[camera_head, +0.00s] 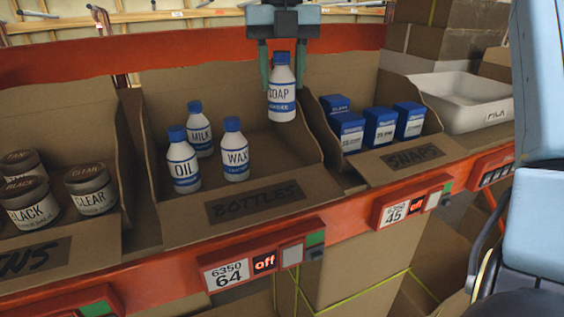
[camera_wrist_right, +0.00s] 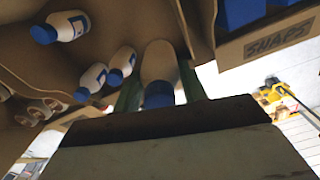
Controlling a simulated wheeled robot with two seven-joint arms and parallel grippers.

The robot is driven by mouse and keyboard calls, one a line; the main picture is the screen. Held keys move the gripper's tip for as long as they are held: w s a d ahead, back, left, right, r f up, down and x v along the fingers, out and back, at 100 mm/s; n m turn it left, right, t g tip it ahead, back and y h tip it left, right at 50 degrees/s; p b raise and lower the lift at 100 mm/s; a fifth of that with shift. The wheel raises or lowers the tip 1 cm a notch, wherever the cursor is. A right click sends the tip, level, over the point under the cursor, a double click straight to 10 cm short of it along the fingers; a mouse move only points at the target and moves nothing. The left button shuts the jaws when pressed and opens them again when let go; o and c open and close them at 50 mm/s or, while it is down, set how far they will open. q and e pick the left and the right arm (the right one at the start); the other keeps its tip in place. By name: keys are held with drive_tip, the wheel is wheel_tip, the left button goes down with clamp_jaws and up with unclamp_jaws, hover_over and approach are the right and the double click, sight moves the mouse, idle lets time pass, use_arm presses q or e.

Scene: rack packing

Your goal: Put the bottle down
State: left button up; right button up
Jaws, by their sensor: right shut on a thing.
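A white soap bottle (camera_head: 282,98) with a blue cap and blue band is upright between the fingers of my right gripper (camera_head: 283,84). The gripper is shut on it, and the bottle hangs at the right side of the cardboard bottles box (camera_head: 258,203). In the right wrist view the held bottle (camera_wrist_right: 159,68) sits between the green fingers (camera_wrist_right: 160,88). The oil (camera_head: 183,165), milk (camera_head: 200,138) and wax (camera_head: 235,160) bottles stand in the box, left of and apart from the soap bottle. My left gripper is not in view.
The snaps box (camera_head: 405,155) with several blue cartons (camera_head: 380,128) is to the right. A white tray (camera_head: 485,112) lies beyond it. A box of dark jars (camera_head: 92,190) is to the left. Free floor shows in the bottles box around the wax bottle.

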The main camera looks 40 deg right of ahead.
drive_tip(key=n, duration=0.7)
drive_tip(key=shift+r+n, duration=0.1)
drive_tip(key=shift+n, duration=0.3)
wheel_tip(320, 180, down, 10)
drive_tip(key=shift+d+f+p, duration=0.1)
drive_tip(key=shift+p, duration=0.55)
drive_tip(key=shift+f, duration=0.1)
drive_tip(key=o, duration=0.7)
drive_tip(key=shift+c, duration=0.2)
drive_tip(key=shift+o, duration=0.4)
